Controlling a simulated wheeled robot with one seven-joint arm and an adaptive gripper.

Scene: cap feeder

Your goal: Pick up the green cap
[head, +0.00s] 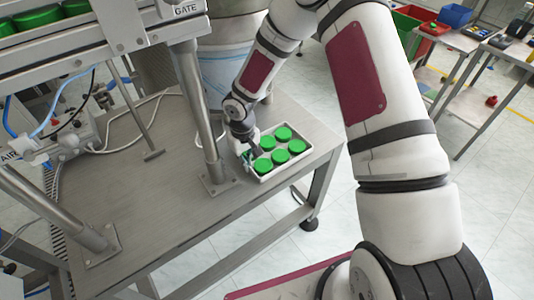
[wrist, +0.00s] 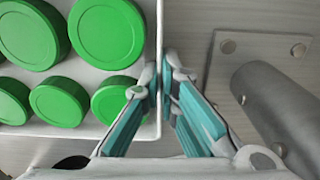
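Several green caps (head: 281,157) lie in two rows in a white tray (head: 290,166) on the grey table. In the wrist view, green caps (wrist: 107,32) fill the left side, and the nearest cap (wrist: 112,100) is partly covered by my left finger. My gripper (head: 249,161) is at the tray's left edge in the head view. In the wrist view my gripper (wrist: 162,80) has its fingertips drawn together over the tray's side wall (wrist: 157,20), beside the nearest cap. No cap is between the fingers. Whether the wall is pinched between the tips is unclear.
A metal post (head: 200,110) with a bolted foot stands just left of the tray; it also shows at right in the wrist view (wrist: 275,105). The feeder (head: 100,35) with green caps is at upper left. Bare table (head: 160,195) lies in front of the post.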

